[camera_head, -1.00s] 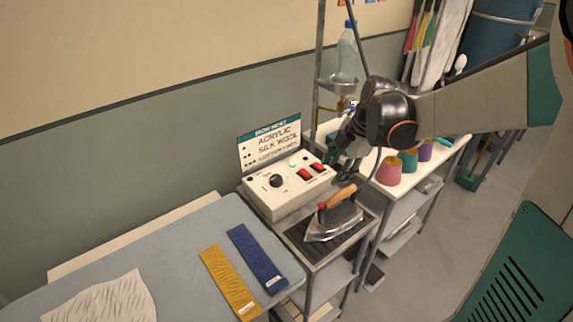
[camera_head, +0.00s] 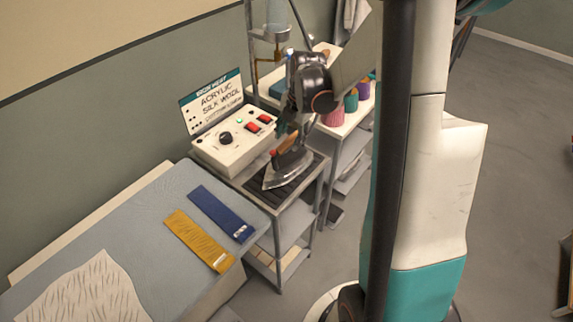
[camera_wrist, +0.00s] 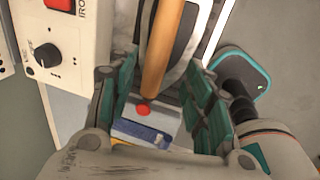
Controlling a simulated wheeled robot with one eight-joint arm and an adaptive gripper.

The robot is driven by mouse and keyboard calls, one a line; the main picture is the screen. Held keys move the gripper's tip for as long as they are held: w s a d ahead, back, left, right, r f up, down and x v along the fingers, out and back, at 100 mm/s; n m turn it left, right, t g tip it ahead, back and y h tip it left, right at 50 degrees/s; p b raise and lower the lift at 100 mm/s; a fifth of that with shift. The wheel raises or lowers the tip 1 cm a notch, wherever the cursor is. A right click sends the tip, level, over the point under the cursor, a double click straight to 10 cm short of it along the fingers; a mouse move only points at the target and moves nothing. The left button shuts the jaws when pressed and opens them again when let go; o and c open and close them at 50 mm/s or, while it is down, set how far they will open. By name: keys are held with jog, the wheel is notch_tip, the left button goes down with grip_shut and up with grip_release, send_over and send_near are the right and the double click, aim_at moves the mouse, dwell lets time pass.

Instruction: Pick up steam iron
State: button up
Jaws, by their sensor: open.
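The steam iron (camera_head: 283,177) sits on the dark ridged rest (camera_head: 258,190) of a small metal stand, its pale soleplate low and its wooden handle on top. My gripper (camera_head: 284,136) is just above the iron's handle, partly overlapping it in the head view. In the wrist view, my gripper (camera_wrist: 160,80) is open, with one teal-padded finger on each side of the orange-brown wooden handle (camera_wrist: 163,50). Gaps show between the handle and both fingers. A red spot (camera_wrist: 143,109) shows at the handle's near end. Part of the iron's body is hidden by my gripper.
A white control box (camera_head: 232,146) with knob and red switches stands close behind the iron, a sign above it. A padded board (camera_head: 150,215) with blue and yellow strips is at left. Thread cones (camera_head: 351,101) stand on a shelf at right.

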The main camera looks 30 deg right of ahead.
aim_at(287, 142)
jog(key=f, duration=0.1)
jog(key=w+f, duration=0.1)
jog(key=f, duration=0.1)
jog(key=f+b, duration=0.1)
jog(key=f, duration=0.1)
jog(key=shift+w+a, duration=0.15)
jog(key=shift+a, duration=0.2)
jog(key=shift+r, duration=0.1)
jog(key=shift+c, duration=0.5)
grip_shut()
